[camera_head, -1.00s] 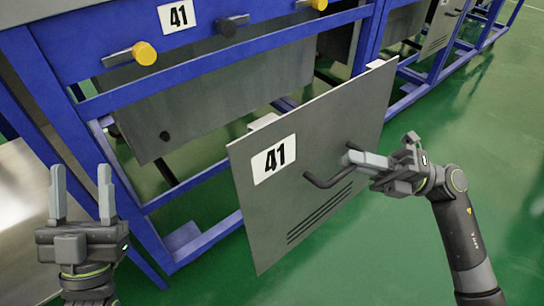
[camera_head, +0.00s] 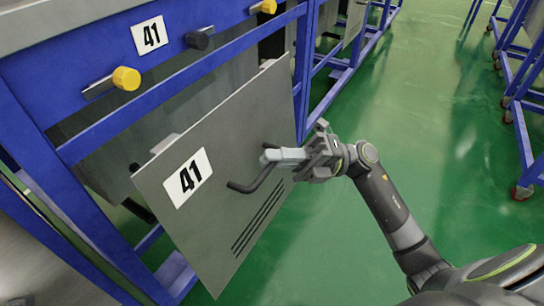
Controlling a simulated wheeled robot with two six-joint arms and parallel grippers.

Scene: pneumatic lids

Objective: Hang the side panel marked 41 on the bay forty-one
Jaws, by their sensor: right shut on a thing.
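The grey side panel marked 41 (camera_head: 225,170) hangs tilted from my right gripper, in front of the blue frame of the bay forty-one (camera_head: 72,150). My right gripper (camera_head: 272,157) is shut on the handle. The bay carries a white 41 label (camera_head: 149,35) on its upper blue beam. The panel covers part of the bay's opening; whether it touches the frame I cannot tell. My left gripper is out of view.
Yellow knobs (camera_head: 126,78) and a dark knob (camera_head: 198,40) stick out from the upper beam. Another blue rack on wheels (camera_head: 520,120) stands at the far right. The green floor (camera_head: 420,120) between is clear.

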